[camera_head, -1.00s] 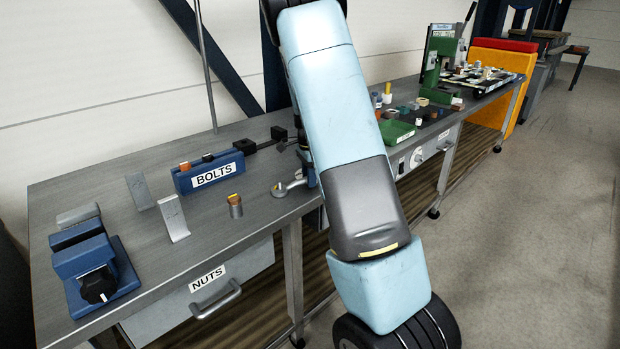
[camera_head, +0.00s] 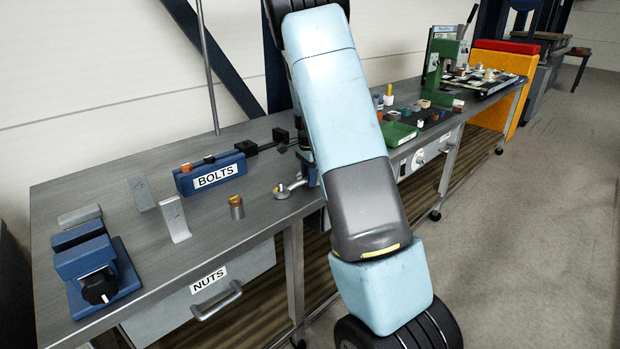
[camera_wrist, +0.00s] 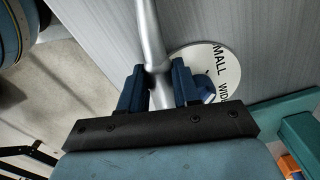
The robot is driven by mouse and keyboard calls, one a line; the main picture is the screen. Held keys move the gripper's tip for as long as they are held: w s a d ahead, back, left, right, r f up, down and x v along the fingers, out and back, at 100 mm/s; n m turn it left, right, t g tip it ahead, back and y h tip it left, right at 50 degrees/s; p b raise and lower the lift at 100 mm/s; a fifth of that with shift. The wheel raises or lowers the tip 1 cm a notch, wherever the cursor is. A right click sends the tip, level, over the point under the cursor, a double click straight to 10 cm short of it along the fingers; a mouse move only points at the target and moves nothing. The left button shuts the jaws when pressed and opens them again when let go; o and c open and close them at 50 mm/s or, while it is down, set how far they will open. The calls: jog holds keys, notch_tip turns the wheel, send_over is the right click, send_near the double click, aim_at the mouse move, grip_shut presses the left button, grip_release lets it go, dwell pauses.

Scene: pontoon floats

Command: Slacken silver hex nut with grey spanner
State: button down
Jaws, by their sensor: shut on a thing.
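The grey spanner (camera_head: 295,187) lies low over the bench near its front edge, just left of my arm in the head view. Its ring end sits around or over a small silver piece with a yellow mark, which looks like the silver hex nut (camera_head: 280,188); how well it is seated I cannot tell. In the wrist view, my gripper (camera_wrist: 158,72) is shut on the spanner's handle (camera_wrist: 149,35), with one blue finger on each side. The handle runs up out of that picture, so the ring end and nut are not in it. My arm hides most of the gripper in the head view.
A blue BOLTS block (camera_head: 210,175) stands left of the spanner, and a bolt-like piece (camera_head: 236,207) stands in front of it. A blue vise (camera_head: 90,270) is at far left. A round labelled disc (camera_wrist: 212,68) lies beside the gripper. Green trays (camera_head: 398,133) are to the right.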

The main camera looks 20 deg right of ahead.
jog(key=shift+w+n, duration=0.4)
jog(key=shift+n, duration=0.1)
jog(key=shift+s+f, duration=0.1)
jog(key=shift+s, duration=0.05)
dwell(0.5)
jog(key=shift+s+m, duration=0.35)
jog(key=shift+m, duration=0.25)
jog(key=shift+r, duration=2.4)
